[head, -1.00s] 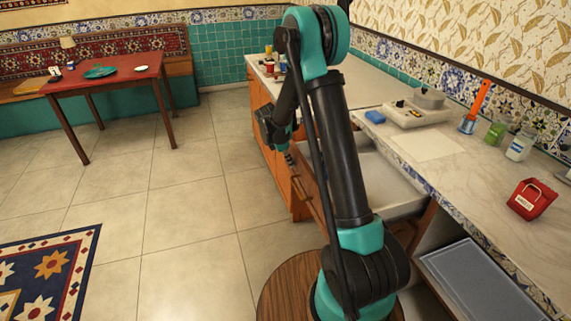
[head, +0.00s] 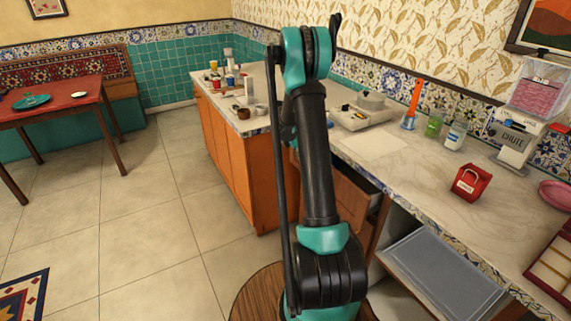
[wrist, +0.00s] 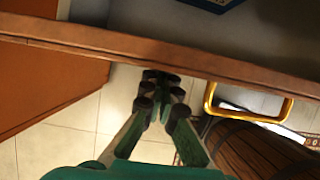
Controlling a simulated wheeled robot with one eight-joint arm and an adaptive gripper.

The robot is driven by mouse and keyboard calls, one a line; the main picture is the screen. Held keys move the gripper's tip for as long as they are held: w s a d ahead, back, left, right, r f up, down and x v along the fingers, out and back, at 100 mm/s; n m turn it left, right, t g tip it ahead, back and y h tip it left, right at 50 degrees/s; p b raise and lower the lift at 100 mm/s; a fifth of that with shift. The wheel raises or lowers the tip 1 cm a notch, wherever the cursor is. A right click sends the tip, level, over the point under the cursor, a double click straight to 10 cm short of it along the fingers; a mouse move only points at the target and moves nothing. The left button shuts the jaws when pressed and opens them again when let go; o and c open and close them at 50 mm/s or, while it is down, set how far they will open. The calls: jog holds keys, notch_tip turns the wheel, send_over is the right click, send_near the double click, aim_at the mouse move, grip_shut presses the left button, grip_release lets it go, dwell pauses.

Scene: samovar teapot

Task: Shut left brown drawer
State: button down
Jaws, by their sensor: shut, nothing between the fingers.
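The brown drawer (head: 352,203) is under the counter, right of my arm in the head view. A dark gap shows above its front, so it looks partly open; my arm hides part of it. In the wrist view the top edge of a brown drawer front (wrist: 190,66) crosses the picture, with a gold handle (wrist: 250,104) at right. My gripper (wrist: 161,80) is shut and empty, its fingertips close to the outer side of this front, left of the handle. I cannot tell whether they touch it. In the head view my arm hides the gripper.
The marble counter (head: 430,180) above holds a red box (head: 470,183), jars and a scale. Orange cabinets (head: 235,150) stand left of my arm.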

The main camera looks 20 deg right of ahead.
jog(key=d, duration=0.2)
jog(key=w+d, duration=0.1)
jog(key=d, duration=0.4)
jog(key=shift+w+d, duration=0.3)
jog(key=shift+d, duration=0.15)
jog(key=s+a+r, duration=0.1)
jog(key=a+r, duration=0.7)
jog(key=r, duration=0.1)
jog(key=shift+s+r, duration=0.2)
jog(key=shift+s, duration=0.15)
jog(key=s+a+r+m+t+y, duration=0.1)
jog(key=s+a+r+m, duration=0.35)
jog(key=s+a, duration=0.4)
jog(key=s+a+f+m+y, duration=0.1)
jog(key=s+a+m, duration=0.2)
jog(key=s, duration=0.6)
jog(key=s+a+f+m+t+y, duration=0.1)
jog(key=s+a+f+m, duration=0.1)
jog(key=s+a+m, duration=0.2)
jog(key=s+a+f+m+t+y, duration=0.1)
jog(key=s+a+m, duration=0.3)
jog(key=s+m, duration=0.5)
jog(key=s+f, duration=0.1)
jog(key=s, duration=0.6)
jog(key=shift+s, duration=0.25)
